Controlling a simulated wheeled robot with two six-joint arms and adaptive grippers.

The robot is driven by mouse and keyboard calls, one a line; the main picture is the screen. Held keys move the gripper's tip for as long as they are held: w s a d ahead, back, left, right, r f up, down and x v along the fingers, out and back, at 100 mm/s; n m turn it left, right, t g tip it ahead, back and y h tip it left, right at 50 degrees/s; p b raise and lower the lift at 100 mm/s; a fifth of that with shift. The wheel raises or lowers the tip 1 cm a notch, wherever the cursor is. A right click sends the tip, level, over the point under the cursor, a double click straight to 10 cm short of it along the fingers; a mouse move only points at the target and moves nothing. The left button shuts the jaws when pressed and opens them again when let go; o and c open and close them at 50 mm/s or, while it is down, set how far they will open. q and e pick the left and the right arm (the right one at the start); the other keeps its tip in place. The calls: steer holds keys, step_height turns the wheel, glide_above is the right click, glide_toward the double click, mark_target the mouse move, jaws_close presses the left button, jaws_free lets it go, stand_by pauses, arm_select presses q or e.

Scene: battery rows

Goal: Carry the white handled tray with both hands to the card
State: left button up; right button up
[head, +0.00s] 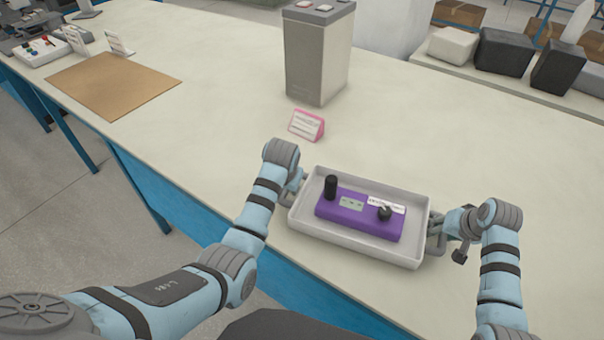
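The white handled tray (418,258) is in the middle right of the head view, over the pale bench near its front edge. I cannot tell whether it touches the bench. A purple box with a black cylinder, a dark knob and a white label (347,218) lies in it. My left gripper (294,188) is at the tray's left end, shut on the handle there, partly hidden by its wrist. My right gripper (436,236) is shut on the handle at the right end. A small pink-edged white card (306,125) stands on the bench behind the tray.
A tall grey container (318,55) stands behind the pink-edged card. A brown mat (113,85) lies at the left, with small white cards (118,43) and a device (42,50) beyond it. The bench between mat and tray is clear. Dark and pale blocks (503,52) sit at the far right.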

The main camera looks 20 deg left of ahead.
steer(key=shift+s+r, duration=0.1)
steer(key=shift+r, duration=0.15)
arm_select(q)
steer(key=v, duration=0.8)
steer(key=shift+s+r, duration=0.2)
steer(key=shift+r, duration=0.2)
arm_select(e)
steer(key=v, duration=1.1)
steer(key=shift+s+r, duration=0.15)
steer(key=shift+r, duration=0.1)
